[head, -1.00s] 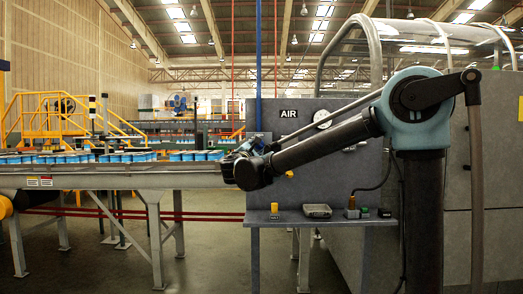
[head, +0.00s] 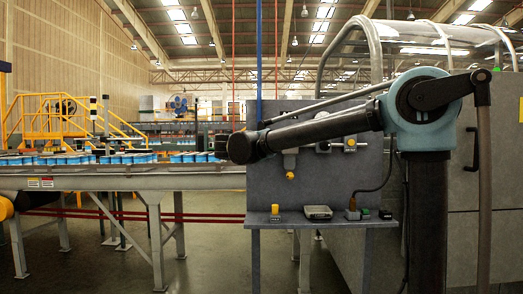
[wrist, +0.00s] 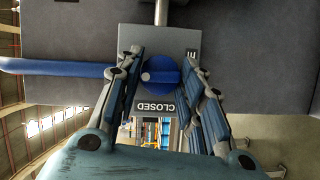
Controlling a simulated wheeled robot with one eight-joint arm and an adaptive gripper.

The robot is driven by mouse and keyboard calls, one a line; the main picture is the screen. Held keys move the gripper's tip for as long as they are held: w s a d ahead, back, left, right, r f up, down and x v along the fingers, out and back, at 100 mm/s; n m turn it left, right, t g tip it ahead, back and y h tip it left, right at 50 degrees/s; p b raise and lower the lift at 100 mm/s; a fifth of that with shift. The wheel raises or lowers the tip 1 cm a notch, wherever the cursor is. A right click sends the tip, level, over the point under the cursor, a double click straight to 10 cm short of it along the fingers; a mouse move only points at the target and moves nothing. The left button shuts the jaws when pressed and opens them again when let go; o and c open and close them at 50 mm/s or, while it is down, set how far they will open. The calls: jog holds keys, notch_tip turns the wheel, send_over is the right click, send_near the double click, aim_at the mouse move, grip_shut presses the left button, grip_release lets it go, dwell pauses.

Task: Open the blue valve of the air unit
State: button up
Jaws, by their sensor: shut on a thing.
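The blue valve (wrist: 160,77) is in the middle of the wrist view. It has a round hub, and a long blue lever (wrist: 60,67) reaches from it to the left, past the left finger. A grey plate (wrist: 170,42) behind it carries the word CLOSED (wrist: 155,106), upside down in this view, below the hub. My gripper (wrist: 163,54) is shut on the valve, with a finger on each side of the hub. The exact contact is hard to see. In the head view, my arm hides the gripper and the valve.
The grey air unit panel (head: 330,190) bears a regulator with a yellow knob (head: 290,176). Below is a shelf (head: 325,221) with a small grey tray (head: 318,212) and small items. A conveyor (head: 110,178) with blue-and-white goods runs to the left.

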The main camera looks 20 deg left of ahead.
jog(key=shift+d+f+m, duration=0.1)
jog(key=shift+m, duration=0.4)
jog(key=o, duration=1)
jog(key=shift+o, duration=0.2)
jog(key=s+a+r, duration=0.1)
jog(key=s+a, duration=0.1)
jog(key=s, duration=0.9)
jog(key=shift+s, duration=0.3)
